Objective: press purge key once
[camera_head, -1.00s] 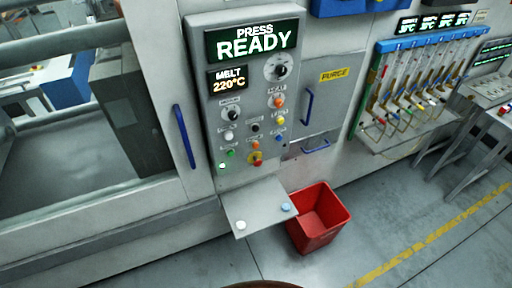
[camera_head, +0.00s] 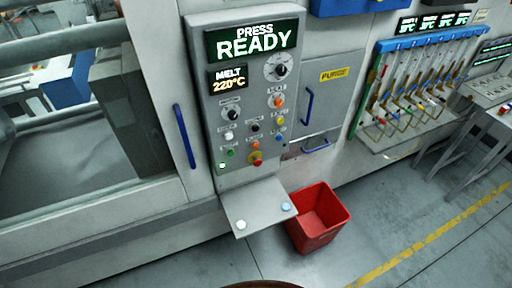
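The control panel (camera_head: 243,130) stands upright in the middle of the head view. Its displays read "PRESS READY" (camera_head: 251,39) and "MELT 220°C" (camera_head: 228,80). Below them are a large dial (camera_head: 280,70), an orange button (camera_head: 277,102), a black knob (camera_head: 232,113), and white, black, yellow, blue and green buttons. A red button on a yellow base (camera_head: 256,158) sits lowest. The small key labels are too blurred to read, so I cannot tell which is the purge key. A yellow "PURGE" sign (camera_head: 334,75) is on the grey door to the right. Neither gripper is in view.
A grey shelf (camera_head: 259,208) with a white button (camera_head: 240,225) and a light blue button (camera_head: 286,207) juts out below the panel. A red bin (camera_head: 320,219) stands on the floor beside it. Blue handles (camera_head: 184,137) flank the panel. The floor in front is clear.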

